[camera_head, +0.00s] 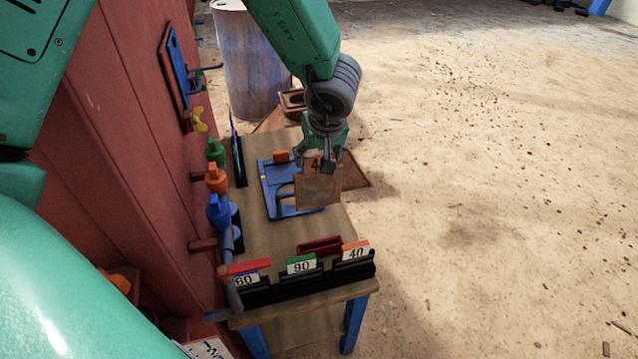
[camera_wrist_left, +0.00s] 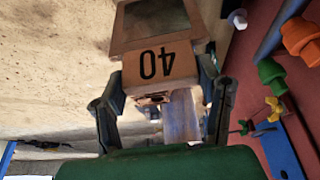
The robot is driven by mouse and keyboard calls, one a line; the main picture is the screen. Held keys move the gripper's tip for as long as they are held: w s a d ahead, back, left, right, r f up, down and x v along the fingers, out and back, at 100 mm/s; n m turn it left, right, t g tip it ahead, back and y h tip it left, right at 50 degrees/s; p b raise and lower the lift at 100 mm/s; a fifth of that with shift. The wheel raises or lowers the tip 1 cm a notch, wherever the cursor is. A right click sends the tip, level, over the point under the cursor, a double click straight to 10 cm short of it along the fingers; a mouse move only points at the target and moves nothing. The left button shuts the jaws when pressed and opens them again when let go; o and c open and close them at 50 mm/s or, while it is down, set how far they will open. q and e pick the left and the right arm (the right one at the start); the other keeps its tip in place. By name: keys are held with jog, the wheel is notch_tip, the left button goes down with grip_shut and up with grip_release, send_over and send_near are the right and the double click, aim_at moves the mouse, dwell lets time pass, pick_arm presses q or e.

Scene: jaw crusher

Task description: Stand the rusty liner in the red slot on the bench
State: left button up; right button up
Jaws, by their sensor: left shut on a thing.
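The rusty liner (camera_head: 318,192) is a brown plate with a paler orange top strip and a number on it. It hangs upright from my left gripper (camera_head: 323,157), above the right side of the bench (camera_head: 262,238). In the left wrist view the liner (camera_wrist_left: 155,22) shows the number 40 upside down, and the fingers of my left gripper (camera_wrist_left: 162,105) are shut on its strip. A dark red slot (camera_head: 320,245) sits on the bench behind the number rack, apart from the liner and nearer the front edge. My right gripper is not in view.
A black rack (camera_head: 315,279) along the bench's front carries labels 60, 90 and 40 in red, green and orange. A blue frame (camera_head: 277,190) lies beside the liner. Coloured valves (camera_head: 217,178) line the red wall at left. A barrel (camera_head: 250,62) stands behind.

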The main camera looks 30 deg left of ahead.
aim_at(322, 177)
pick_arm(q)
jog(key=f+b, duration=0.1)
jog(key=f, duration=0.1)
jog(key=f+b, duration=0.4)
jog(key=shift+w+d+f, duration=0.15)
jog(key=shift+w+d, duration=0.1)
jog(key=shift+d, duration=0.05)
jog(key=shift+f+b, duration=0.25)
jog(key=shift+b, duration=0.25)
jog(key=shift+a, duration=0.2)
